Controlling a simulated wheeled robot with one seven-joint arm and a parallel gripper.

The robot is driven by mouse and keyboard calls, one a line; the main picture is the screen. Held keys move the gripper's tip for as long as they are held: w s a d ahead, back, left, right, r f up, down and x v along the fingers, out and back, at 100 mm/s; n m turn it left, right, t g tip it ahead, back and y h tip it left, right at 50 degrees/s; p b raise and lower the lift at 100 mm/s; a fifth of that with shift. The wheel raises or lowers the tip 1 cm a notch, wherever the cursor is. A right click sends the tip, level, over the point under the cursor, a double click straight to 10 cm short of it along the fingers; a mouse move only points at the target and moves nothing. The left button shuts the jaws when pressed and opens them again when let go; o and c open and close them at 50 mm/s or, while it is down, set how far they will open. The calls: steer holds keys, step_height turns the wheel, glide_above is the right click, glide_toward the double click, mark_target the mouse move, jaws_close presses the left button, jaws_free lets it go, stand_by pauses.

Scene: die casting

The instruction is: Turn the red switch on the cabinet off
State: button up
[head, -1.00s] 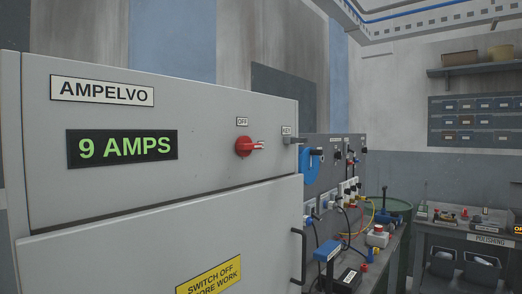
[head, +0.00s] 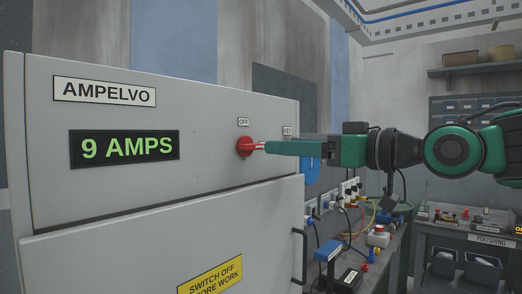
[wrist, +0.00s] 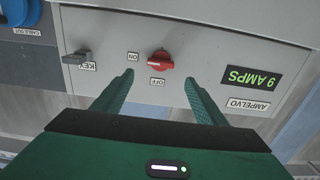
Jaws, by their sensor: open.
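The red switch (head: 245,147) is a round knob with a bar handle on the grey cabinet (head: 215,120), below an OFF label (head: 243,122). In the head view the handle points right. My gripper (head: 268,147) is open with its fingertips close to the switch from the right. In the wrist view the fingers (wrist: 160,80) are apart with the knob ahead of the gap; contact cannot be told.
A key switch (wrist: 76,57) sits beside the red switch; in the head view my gripper hides it. The display (head: 124,147) reads 9 AMPS. A cluttered workbench (head: 380,245) stands right of the cabinet, and a grey POLISHING cart (head: 465,238) is farther right.

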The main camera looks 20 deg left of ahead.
mark_target(255, 145)
steer(key=x, duration=0.9)
steer(key=shift+w+a, duration=0.1)
steer(key=shift+a, duration=0.05)
steer(key=c, duration=1.1)
